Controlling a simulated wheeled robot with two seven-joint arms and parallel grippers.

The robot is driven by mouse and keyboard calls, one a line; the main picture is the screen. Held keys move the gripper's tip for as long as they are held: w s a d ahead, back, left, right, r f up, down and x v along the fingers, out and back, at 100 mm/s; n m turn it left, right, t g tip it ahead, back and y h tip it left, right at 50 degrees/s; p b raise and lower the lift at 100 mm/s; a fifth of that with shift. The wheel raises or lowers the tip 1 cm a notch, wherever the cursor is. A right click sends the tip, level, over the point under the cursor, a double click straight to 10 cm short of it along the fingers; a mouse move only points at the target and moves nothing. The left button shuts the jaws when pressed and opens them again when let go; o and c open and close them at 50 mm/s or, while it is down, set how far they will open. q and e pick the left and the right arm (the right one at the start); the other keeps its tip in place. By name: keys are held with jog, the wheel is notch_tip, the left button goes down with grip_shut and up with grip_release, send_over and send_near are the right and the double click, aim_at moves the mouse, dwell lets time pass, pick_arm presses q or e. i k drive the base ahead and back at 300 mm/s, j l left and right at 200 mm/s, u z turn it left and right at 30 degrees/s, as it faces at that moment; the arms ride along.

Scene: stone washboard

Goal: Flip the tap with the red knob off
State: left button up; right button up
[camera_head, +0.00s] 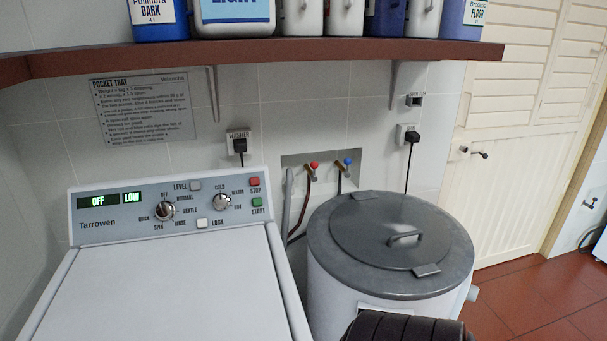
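Neither of my grippers is in view.
A white washing machine (165,290) fills the lower left. A round drum with a grey lid (350,235) stands right, in front of the taps. A brown shelf (270,51) with several bottles overhangs the wall. A dark ribbed shape (405,328) shows at the bottom edge. Floor is clear at right.

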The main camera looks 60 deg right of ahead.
aim_at(314, 165)
jog(key=z, duration=2.15)
